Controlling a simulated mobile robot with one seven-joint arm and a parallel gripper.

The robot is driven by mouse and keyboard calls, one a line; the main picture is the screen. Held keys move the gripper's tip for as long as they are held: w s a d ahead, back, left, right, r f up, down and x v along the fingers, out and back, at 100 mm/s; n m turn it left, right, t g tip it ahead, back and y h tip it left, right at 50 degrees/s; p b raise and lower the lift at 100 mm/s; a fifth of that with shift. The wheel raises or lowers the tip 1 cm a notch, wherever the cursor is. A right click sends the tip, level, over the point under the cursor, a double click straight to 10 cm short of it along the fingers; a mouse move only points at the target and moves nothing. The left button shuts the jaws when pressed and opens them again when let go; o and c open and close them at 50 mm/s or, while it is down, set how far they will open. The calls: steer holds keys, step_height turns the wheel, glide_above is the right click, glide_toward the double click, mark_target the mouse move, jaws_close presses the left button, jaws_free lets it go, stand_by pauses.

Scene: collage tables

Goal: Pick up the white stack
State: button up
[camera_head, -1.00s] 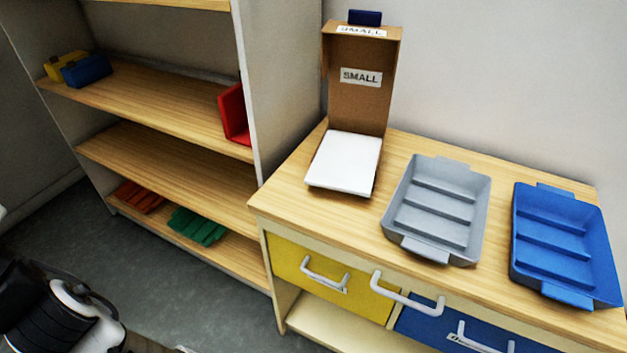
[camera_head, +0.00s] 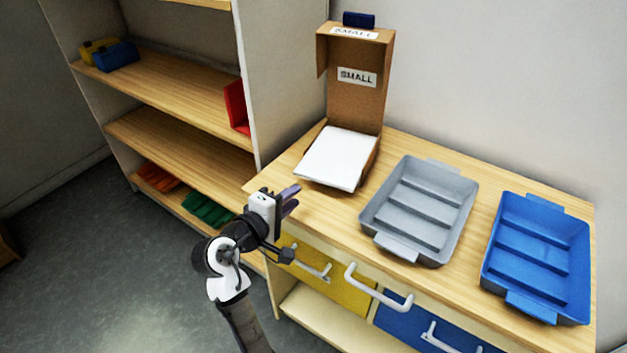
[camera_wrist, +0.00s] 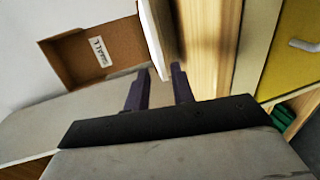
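The white stack (camera_head: 338,157) lies flat in front of the upright brown cardboard panel marked SMALL (camera_head: 357,103), on the left end of the wooden table top. My gripper (camera_head: 292,200) is in front of and to the left of the stack, near the table's left front corner, apart from it. In the wrist view the two dark fingers (camera_wrist: 160,75) are spread with nothing between them. The stack's white edge (camera_wrist: 152,38) shows just beyond the fingertips there, with the cardboard (camera_wrist: 115,48) to its left.
A grey tray (camera_head: 381,243) and a blue tray (camera_head: 531,306) stand to the right on the table. Below are a yellow drawer (camera_head: 345,297) and a blue drawer with white handles. A shelf unit (camera_head: 190,92) with coloured items stands to the left.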

mark_target(314, 180)
steer(key=shift+b+x, duration=0.6)
steer(key=shift+x, duration=3.75)
steer(key=shift+c, duration=0.4)
jaws_close()
step_height(314, 180, up, 3)
steer(key=p, duration=0.2)
steer(key=shift+f+p, duration=0.1)
steer(key=shift+p, duration=0.3)
steer(key=shift+f, duration=0.1)
